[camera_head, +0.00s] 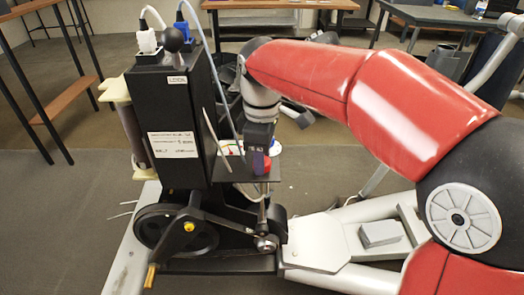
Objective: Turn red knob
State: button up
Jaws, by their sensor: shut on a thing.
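The red knob (262,164) sits low at the right side of the black elliptical housing (181,100), above a dark shelf-like plate. My gripper (261,158) points down at the end of my red arm and is shut on the red knob. Its fingers cover much of the knob, so its grip and the knob's turn angle are hard to see. A small dial with a white, green and red face (231,148) lies just left of the gripper.
A grey metal frame (325,240) extends right from the housing. White and blue plugs (147,38) with cables rise from the top, and one thin cable hangs near my gripper. A wooden table (50,70) stands at left. Grey floor is open at front left.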

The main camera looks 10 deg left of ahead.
jog(key=m+p, duration=0.2)
jog(key=m, duration=0.3)
jog(key=shift+m+p, duration=0.3)
dwell(0.5)
jog(key=o, duration=1)
notch_tip(320, 180, up, 8)
jog(key=shift+f+p, duration=0.1)
jog(key=shift+p, duration=0.45)
